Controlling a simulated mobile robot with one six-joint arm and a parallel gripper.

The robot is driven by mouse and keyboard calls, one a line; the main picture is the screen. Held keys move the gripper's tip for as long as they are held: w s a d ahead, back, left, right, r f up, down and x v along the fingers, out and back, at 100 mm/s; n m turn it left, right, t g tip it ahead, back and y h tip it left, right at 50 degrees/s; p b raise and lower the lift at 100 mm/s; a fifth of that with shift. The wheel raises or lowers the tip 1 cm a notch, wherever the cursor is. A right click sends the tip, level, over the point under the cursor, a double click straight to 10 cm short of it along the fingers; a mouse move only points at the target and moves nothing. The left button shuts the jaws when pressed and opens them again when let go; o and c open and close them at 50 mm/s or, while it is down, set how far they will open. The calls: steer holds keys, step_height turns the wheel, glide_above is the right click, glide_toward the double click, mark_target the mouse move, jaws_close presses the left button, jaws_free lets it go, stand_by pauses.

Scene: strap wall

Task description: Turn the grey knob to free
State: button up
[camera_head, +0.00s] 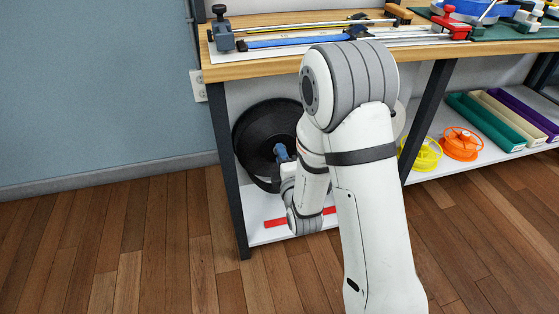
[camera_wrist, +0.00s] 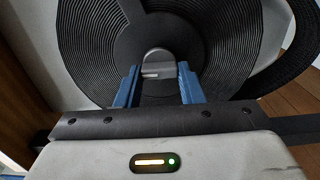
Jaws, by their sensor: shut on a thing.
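The grey knob (camera_wrist: 157,56) sits at the centre of a large black strap coil (camera_wrist: 92,40) in the wrist view. My gripper (camera_wrist: 158,70) has its blue fingers on either side of the knob and is shut on it. In the head view the black coil (camera_head: 252,138) stands under the bench at its left end. My gripper (camera_head: 281,153) reaches the coil's middle there. The knob itself is hidden in the head view, and the marking for free cannot be made out.
The wooden bench top (camera_head: 270,69) lies above the coil, with a dark leg (camera_head: 231,185) left of it. A red strip (camera_head: 275,223) lies on the low white shelf. Yellow (camera_head: 425,155) and orange (camera_head: 462,144) spools stand right of my arm. The floor at left is clear.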

steer(key=shift+a, duration=0.15)
steer(key=o, duration=1)
steer(key=shift+s, duration=0.1)
steer(key=p+v, duration=0.3)
steer(key=p, duration=0.1)
steer(key=shift+r, duration=0.25)
steer(key=shift+f+p+v, duration=0.15)
steer(key=shift+p+v, duration=1.05)
steer(key=shift+p, duration=0.7)
steer(key=shift+f+p+v, duration=0.1)
steer(key=shift+p+v, duration=1.1)
steer(key=shift+p, duration=0.65)
steer(key=shift+r, duration=0.1)
